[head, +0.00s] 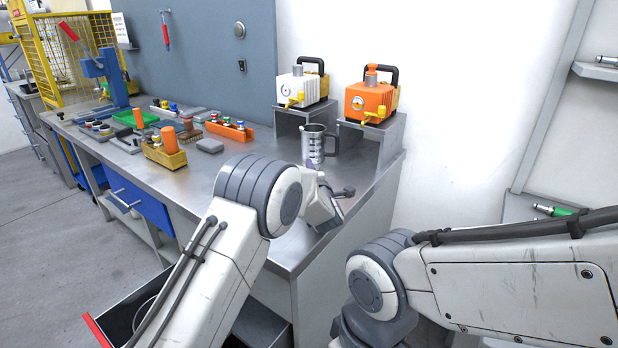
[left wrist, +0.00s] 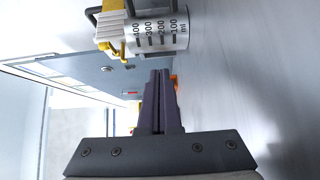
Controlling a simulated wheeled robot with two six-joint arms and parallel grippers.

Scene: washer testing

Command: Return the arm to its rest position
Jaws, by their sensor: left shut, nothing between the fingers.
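My left arm (head: 235,240) reaches over the right end of the steel workbench (head: 250,150), its elbow bent.
A white pump (head: 300,88) and an orange pump (head: 371,99) stand on raised metal stands behind the cup. Parts and trays, including a yellow tray (head: 164,155), fill the bench's left. An open drawer (head: 130,305) juts out below. A wall shelf (head: 597,71) is at right.

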